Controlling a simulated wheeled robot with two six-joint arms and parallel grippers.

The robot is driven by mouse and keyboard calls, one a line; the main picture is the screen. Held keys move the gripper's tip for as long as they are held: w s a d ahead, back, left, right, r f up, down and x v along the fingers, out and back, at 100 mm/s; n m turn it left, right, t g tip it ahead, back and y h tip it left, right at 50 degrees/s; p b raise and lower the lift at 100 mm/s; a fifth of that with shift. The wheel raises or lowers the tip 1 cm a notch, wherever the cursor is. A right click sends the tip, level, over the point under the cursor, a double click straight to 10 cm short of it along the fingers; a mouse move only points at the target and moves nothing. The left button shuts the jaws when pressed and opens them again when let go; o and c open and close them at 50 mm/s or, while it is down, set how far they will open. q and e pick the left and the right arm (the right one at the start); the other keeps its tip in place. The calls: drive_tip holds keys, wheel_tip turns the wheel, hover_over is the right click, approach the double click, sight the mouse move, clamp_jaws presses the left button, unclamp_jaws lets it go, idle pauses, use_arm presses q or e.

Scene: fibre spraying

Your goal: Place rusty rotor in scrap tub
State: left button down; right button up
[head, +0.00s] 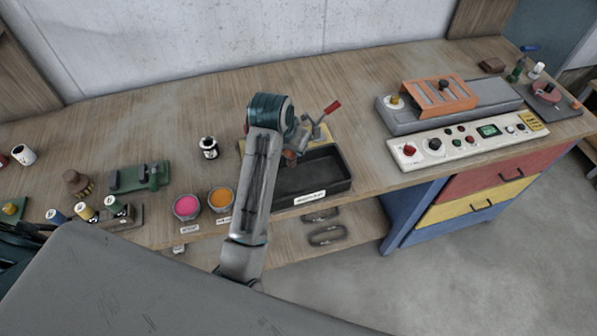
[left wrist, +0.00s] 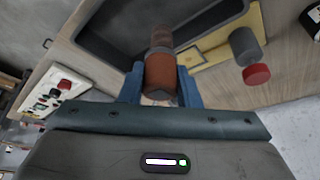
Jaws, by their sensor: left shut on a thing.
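The rusty rotor (left wrist: 160,72) is a brown-orange cylinder with a darker, narrower end. My left gripper (left wrist: 160,84) is shut on it, with a blue finger on each side in the left wrist view. In the head view a small rusty part of the rotor (head: 290,156) shows beside my wrist, which hides most of the gripper. A black open tub (head: 316,173) with a white label, too small to read, stands at the bench's front edge, and it looks empty where visible. It also shows in the left wrist view (left wrist: 95,22) behind the rotor. The rotor is close to the tub's back-left side. My right gripper is not in view.
A yellow-based fixture with a red-handled lever (head: 332,107) stands right behind the tub. Pink (head: 187,206) and orange (head: 221,198) cups are left of my arm. A control panel (head: 466,138) stands to the right. Bench space behind my arm is clear.

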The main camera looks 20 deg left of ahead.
sight(292, 167)
use_arm(q)
wheel_tip(292, 167, down, 4)
drive_tip(key=shift+f+p, duration=0.15)
drive_tip(key=shift+p, duration=0.45)
wheel_tip(292, 167, down, 4)
drive_tip(key=shift+f+p, duration=0.15)
drive_tip(key=shift+p, duration=0.5)
drive_tip(key=c, duration=1.1)
unclamp_jaws()
drive_tip(key=shift+f, duration=0.15)
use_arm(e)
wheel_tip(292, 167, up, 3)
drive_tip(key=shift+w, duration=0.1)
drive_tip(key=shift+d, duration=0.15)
